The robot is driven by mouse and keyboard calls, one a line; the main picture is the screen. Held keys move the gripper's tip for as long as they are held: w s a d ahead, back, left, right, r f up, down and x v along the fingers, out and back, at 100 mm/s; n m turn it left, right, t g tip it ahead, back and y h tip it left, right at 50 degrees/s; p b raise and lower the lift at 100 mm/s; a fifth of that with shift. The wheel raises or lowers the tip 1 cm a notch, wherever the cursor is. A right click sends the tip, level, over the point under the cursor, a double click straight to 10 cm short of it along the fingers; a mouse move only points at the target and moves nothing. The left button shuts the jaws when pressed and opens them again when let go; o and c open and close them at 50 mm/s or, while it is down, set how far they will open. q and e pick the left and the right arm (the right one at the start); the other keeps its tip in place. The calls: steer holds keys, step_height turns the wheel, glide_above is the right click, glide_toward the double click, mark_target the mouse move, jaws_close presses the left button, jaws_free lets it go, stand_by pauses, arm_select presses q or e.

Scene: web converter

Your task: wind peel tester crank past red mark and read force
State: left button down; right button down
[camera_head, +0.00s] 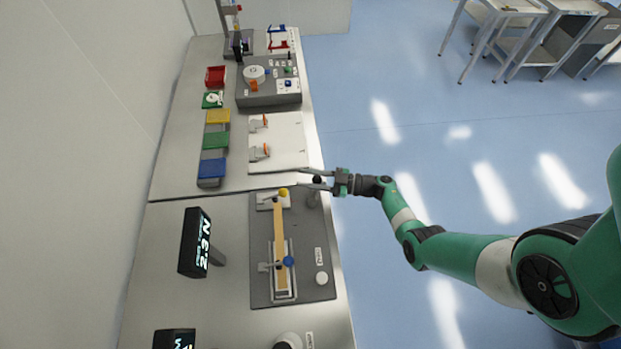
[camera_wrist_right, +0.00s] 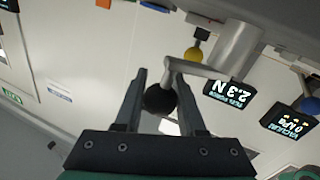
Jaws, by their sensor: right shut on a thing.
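The peel tester (camera_head: 316,275) is a dark grey plate with a tan strip (camera_head: 279,230) along it. Its metal crank (camera_wrist_right: 205,68) reaches from a grey cylindrical hub to a black ball knob (camera_wrist_right: 158,99). My right gripper (camera_head: 318,181) is at the tester's far right corner, shut on the knob, which sits between its fingers in the wrist view. The force display (camera_head: 196,243) reads 2.3 N, also readable in the wrist view (camera_wrist_right: 230,95). I cannot make out a red mark. My left gripper is not in view.
A yellow knob (camera_head: 283,192) and a blue knob (camera_head: 289,261) stand on the tester. Open floor lies right of the bench.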

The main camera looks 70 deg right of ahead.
steer(key=shift+w+a+n+y+b, duration=0.15)
steer(key=shift+n+y+b, duration=0.2)
steer(key=shift+y, duration=0.25)
steer(key=shift+g, duration=0.3)
steer(key=c, duration=0.5)
jaws_free()
steer(key=v, duration=1.1)
steer(key=shift+s, duration=0.3)
